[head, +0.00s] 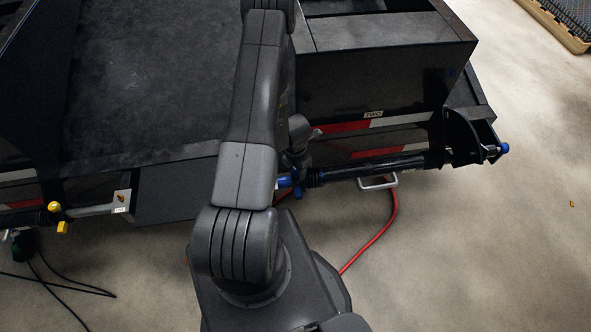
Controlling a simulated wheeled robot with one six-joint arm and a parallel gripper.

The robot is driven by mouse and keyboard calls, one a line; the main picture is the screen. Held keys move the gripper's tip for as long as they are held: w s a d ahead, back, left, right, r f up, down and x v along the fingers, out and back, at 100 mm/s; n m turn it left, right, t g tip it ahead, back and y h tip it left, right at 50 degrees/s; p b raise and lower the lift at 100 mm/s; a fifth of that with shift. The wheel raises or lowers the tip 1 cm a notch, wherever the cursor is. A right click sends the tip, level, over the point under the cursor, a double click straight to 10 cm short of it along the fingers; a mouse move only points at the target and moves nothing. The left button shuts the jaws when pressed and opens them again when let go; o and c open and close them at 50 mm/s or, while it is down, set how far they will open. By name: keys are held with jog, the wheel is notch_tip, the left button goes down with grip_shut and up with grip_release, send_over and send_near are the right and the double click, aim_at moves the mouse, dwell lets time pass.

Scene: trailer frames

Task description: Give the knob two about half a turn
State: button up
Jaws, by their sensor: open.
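Another blue end piece (504,148) shows at the cylinder's right end. I cannot tell for certain which blue part is knob two. My gripper (299,166) is mostly hidden behind my forearm. It is open, close above the left blue knob; contact cannot be made out.
A yellow knob (56,210) on a second cylinder is at the left, with black cables (50,278) on the floor below. A red hose (385,228) curves over the floor under the right cylinder. A crate (566,22) stands at top right.

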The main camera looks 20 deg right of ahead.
jog(key=c, duration=1)
jog(key=shift+m, duration=0.5)
jog(key=m+p, duration=0.1)
jog(key=m, duration=0.2)
jog(key=shift+m, duration=0.3)
jog(key=shift+m+p, duration=0.4)
jog(key=shift+m, duration=1.1)
